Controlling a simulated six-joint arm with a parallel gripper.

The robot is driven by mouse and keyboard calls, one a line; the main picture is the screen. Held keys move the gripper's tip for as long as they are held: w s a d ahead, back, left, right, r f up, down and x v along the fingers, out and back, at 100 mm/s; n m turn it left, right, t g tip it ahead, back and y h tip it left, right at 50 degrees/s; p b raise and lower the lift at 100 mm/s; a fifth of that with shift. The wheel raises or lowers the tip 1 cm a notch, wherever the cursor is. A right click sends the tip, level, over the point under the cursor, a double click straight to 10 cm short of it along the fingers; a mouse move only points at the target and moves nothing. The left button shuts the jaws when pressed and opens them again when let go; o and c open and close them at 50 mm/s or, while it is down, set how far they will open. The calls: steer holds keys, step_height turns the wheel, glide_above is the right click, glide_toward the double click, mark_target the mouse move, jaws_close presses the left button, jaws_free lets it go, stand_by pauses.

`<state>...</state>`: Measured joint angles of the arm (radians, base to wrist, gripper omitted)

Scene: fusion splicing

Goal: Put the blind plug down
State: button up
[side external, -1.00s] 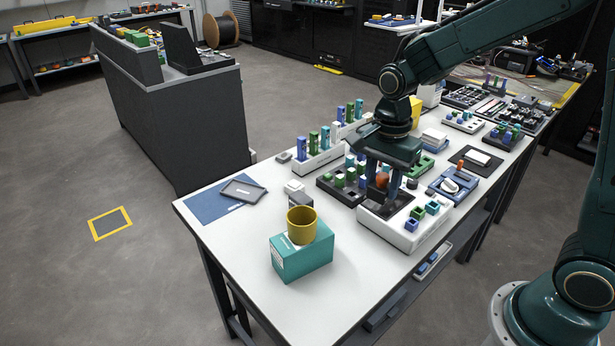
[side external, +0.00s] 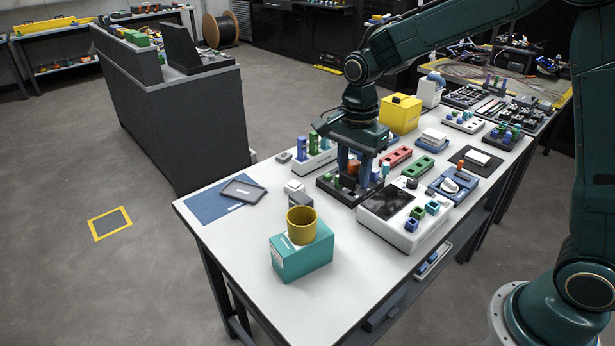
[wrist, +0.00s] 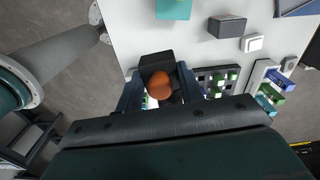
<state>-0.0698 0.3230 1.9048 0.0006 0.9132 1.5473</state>
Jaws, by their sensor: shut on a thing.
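My gripper (side external: 357,172) is shut on a rounded orange piece, which I take to be the blind plug (side external: 353,167). In the wrist view the blind plug (wrist: 160,86) sits between the two fingers of my gripper (wrist: 158,90). The gripper points down over the dark rack (side external: 324,192), which holds small green and pale plugs. The fingers hide much of the rack and the plug's lower end, so I cannot tell whether it touches the rack. In the wrist view part of the rack (wrist: 203,73) shows right of the fingers.
A white device (side external: 410,235) with a dark panel stands just right of the rack. A white holder (side external: 318,164) with upright coloured pieces stands behind left. A yellow cup (side external: 302,226) rests on a teal box (side external: 290,261) in front.

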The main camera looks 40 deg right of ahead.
steer(key=w+a+m, duration=0.1)
steer(key=w+a, duration=1.5)
steer(key=w, duration=0.4)
steer(key=shift+f, duration=0.35)
steer(key=shift+a+f, duration=0.1)
step_height(320, 180, down, 20)
steer(key=shift+r, duration=0.1)
stand_by(0.5)
steer(key=o, duration=1)
